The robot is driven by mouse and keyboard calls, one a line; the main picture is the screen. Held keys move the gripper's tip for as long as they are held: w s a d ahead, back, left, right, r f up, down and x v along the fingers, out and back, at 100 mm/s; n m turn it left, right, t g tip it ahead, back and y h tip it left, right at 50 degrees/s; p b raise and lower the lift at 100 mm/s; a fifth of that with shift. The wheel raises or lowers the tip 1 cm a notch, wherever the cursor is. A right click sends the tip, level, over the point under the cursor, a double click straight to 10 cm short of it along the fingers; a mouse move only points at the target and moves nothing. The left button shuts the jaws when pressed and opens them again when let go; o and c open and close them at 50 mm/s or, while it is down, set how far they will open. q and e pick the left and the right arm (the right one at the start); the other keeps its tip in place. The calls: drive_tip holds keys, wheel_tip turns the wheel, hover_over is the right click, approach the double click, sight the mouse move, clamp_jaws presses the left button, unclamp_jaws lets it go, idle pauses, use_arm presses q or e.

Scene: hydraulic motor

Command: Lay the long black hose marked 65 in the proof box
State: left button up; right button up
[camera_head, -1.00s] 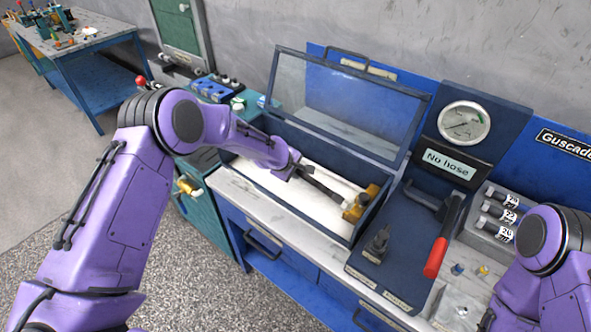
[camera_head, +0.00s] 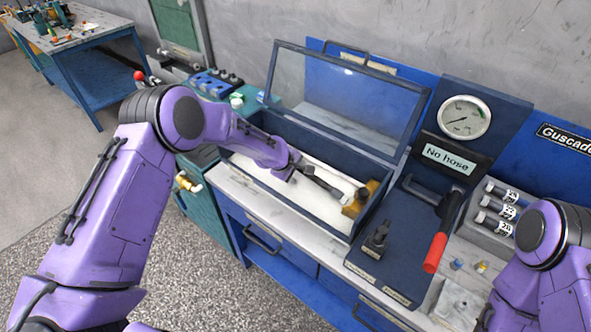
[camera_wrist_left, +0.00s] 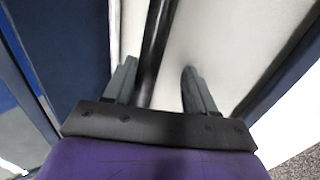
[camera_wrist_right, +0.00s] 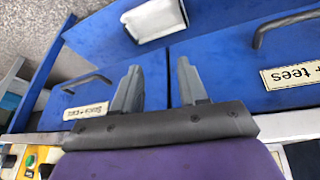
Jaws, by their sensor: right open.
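The proof box (camera_head: 345,233) is dark blue with a pale floor, and its clear lid (camera_head: 345,95) stands open. My left gripper (camera_head: 318,183) reaches down inside it. In the left wrist view, my left gripper (camera_wrist_left: 158,80) has its fingers apart, with a long black hose (camera_wrist_left: 156,40) running between them and bare floor showing beside it. The hose lies along the box, close to the left finger. I cannot read its mark. My right gripper (camera_wrist_right: 157,85) is open and empty in front of the blue drawers.
A brass-coloured block (camera_head: 353,206) is at the box's right end. Right of it stand a test station with a gauge (camera_head: 465,117), a "No hose" sign (camera_head: 449,159) and a red-handled lever (camera_head: 436,252). A grey rack (camera_head: 480,229) holds several labelled short black hoses.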

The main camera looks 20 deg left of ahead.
use_arm(q)
drive_tip(key=shift+a+r, duration=0.15)
drive_tip(key=shift+r, duration=0.15)
drive_tip(key=b+v, duration=0.1)
drive_tip(key=v, duration=0.9)
drive_tip(key=shift+b, duration=0.35)
drive_tip(key=shift+s+f, duration=0.1)
drive_tip(key=shift+s, duration=0.05)
